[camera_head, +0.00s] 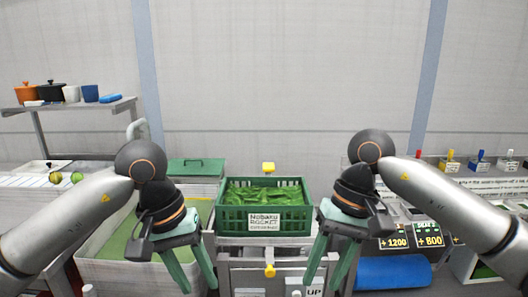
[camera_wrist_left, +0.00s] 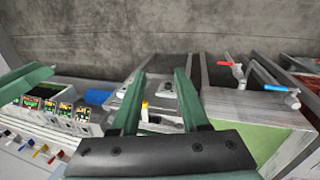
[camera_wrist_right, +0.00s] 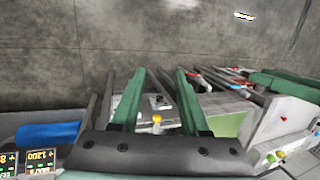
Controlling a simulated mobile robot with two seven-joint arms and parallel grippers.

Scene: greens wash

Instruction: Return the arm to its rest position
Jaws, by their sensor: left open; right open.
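My left gripper (camera_head: 180,268) hangs at the left of the green crate in the head view, its green fingers apart with nothing between them. Its open fingers also show in the left wrist view (camera_wrist_left: 158,100). My right gripper (camera_head: 333,270) hangs at the right of the crate, its fingers apart and empty. They also show in the right wrist view (camera_wrist_right: 160,100). Both arms reach in from the sides, roughly mirrored, with fingers pointing down. Neither gripper holds anything.
A green crate (camera_head: 294,222) of leafy greens stands on a stand between the grippers. A basin (camera_head: 110,268) with a green inside is at left, near a shelf (camera_head: 66,108) with pots. A blue roll (camera_head: 393,272) and price displays (camera_head: 429,235) are at right.

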